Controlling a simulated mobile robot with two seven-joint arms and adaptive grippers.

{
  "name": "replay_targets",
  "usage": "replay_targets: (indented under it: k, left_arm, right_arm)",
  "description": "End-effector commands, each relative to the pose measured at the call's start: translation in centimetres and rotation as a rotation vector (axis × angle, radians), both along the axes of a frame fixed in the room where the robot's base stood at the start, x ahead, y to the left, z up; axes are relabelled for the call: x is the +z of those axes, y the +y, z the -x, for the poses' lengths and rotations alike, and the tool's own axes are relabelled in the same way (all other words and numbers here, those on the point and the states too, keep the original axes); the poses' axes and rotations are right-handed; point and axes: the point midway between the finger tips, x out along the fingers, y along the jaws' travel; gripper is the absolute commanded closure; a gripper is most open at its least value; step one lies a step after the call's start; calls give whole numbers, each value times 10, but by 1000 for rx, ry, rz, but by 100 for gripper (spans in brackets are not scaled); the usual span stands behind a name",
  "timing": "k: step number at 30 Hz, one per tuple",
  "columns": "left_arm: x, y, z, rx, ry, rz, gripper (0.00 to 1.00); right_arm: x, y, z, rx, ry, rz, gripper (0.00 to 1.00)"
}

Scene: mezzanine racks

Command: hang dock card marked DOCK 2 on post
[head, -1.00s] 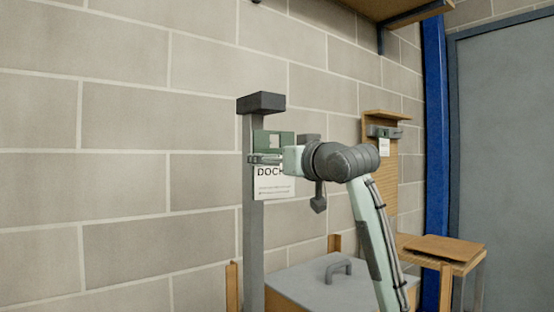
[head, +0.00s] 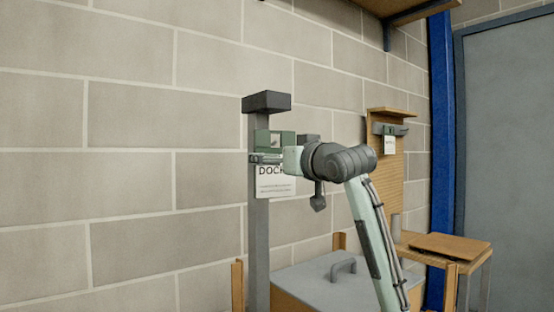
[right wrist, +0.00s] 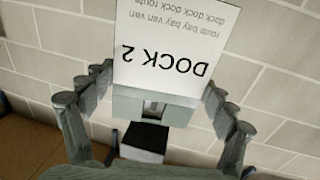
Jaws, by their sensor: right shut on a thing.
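The dock card (head: 272,185) is white with a green top piece that has a square opening; part of its lettering, "DOCK", shows in the head view. In the right wrist view the card (right wrist: 172,45) reads "DOCK 2" upside down. My right gripper (head: 266,158) is shut on the card near its green top. The gripper's fingers (right wrist: 158,84) lie either side of the card in the wrist view. The grey post (head: 258,235) with a dark block on top (head: 266,101) stands behind the card's left edge. Whether card and post touch is unclear. My left gripper is out of view.
A grey lidded box (head: 318,288) with a handle stands low beside the post. Further right is a wooden board (head: 390,180) with a bracket and a small white card (head: 390,146). A wooden table (head: 450,248) stands near the blue column (head: 440,150). The left wall is clear.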

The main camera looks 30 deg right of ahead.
Motion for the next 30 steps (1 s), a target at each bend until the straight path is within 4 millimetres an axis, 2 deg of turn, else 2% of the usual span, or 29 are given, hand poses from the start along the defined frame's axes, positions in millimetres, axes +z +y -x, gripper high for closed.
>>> replay_targets:
  k: [18,30]
  left_arm:
    - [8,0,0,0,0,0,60]
    - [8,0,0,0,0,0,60]
  right_arm:
    - [-2,1,-17,0,1,0,44]
    - [-2,1,-18,0,0,0,44]
